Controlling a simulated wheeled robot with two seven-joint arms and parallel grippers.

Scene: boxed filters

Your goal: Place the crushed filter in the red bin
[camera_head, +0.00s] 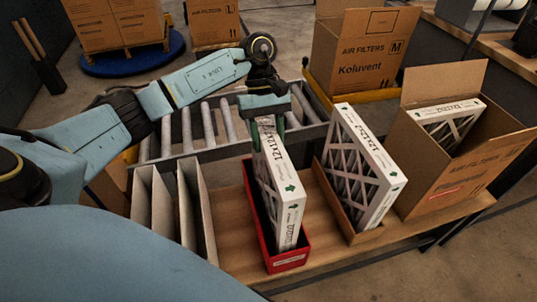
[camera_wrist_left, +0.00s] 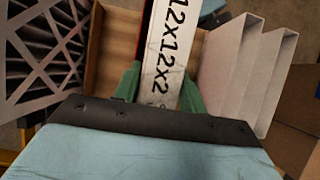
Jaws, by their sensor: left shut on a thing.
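A white-framed filter (camera_head: 282,190) marked 12x12x2 stands upright in the red bin (camera_head: 287,263) on the wooden table. My left gripper (camera_head: 266,122) is shut on the filter's top far end. In the left wrist view the green fingers (camera_wrist_left: 160,90) sit on either side of the filter's printed edge (camera_wrist_left: 174,50). The filter's lower part is hidden by the bin walls. I cannot make out any crushing on the faces that show. My right gripper is not in view.
Another filter (camera_head: 362,170) stands in a cardboard tray to the right. An open carton (camera_head: 463,150) holding a filter is further right. Upright grey panels (camera_head: 190,205) stand left of the bin. A roller conveyor (camera_head: 205,125) lies behind.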

